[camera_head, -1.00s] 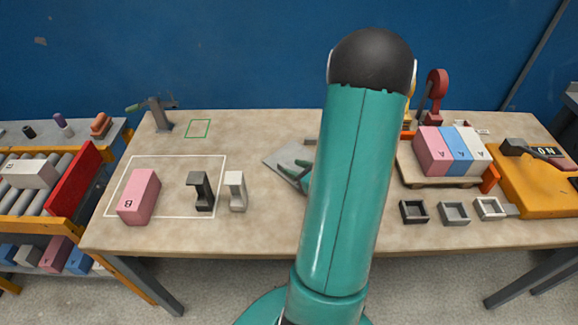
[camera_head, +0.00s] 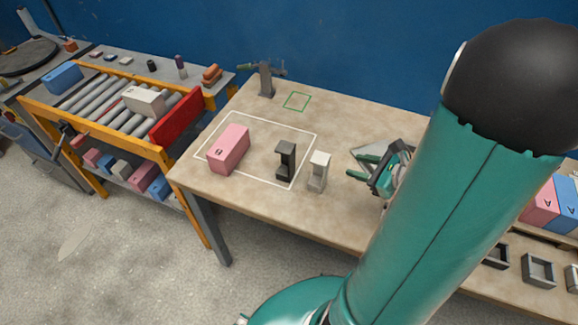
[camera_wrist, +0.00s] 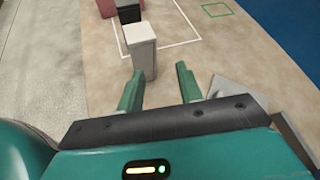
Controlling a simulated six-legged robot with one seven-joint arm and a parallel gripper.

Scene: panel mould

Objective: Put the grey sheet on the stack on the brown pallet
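A flat light-grey sheet (camera_head: 368,149) lies on the table in the head view, partly hidden behind my gripper. A grey flat piece beside my right finger in the wrist view (camera_wrist: 236,93) looks like the same sheet. My gripper (camera_head: 360,167) is low over the table beside the sheet. In the wrist view my gripper (camera_wrist: 158,86) has its two green fingers apart, with nothing between them. The brown pallet (camera_head: 545,238) is at the right, mostly hidden by my arm. A pink block (camera_head: 541,203) and a blue block (camera_head: 566,203) stand on it.
A white-grey upright piece (camera_head: 319,171) stands just ahead of my fingers, with a black one (camera_head: 286,160) beside it. A pink block (camera_head: 229,148) lies in the white outline. Small open trays (camera_head: 538,270) sit at the right. A roller rack (camera_head: 120,100) stands left.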

